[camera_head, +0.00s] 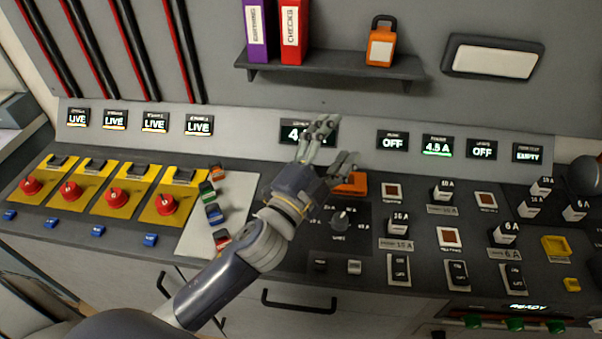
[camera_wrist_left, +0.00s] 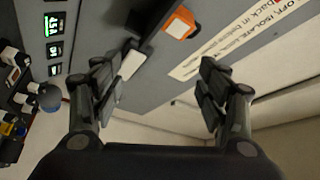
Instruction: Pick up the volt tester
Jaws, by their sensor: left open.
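My left gripper (camera_head: 333,142) is open and empty, raised over the back of the console in front of the upright readouts. In the left wrist view the two fingers (camera_wrist_left: 158,78) are wide apart with nothing between them. An orange flat thing (camera_head: 352,184) on the console shows just beside and behind the gripper, partly hidden by it. It may be the volt tester, but its shape is not clear. My right gripper is in neither view.
An orange padlock (camera_head: 381,48) and purple and red binders (camera_head: 292,30) stand on a wall shelf (camera_head: 335,68). Red mushroom buttons on yellow plates (camera_head: 120,200) fill the console's left. Several switches and fuses crowd its right. A dark round thing (camera_head: 586,175) is at far right.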

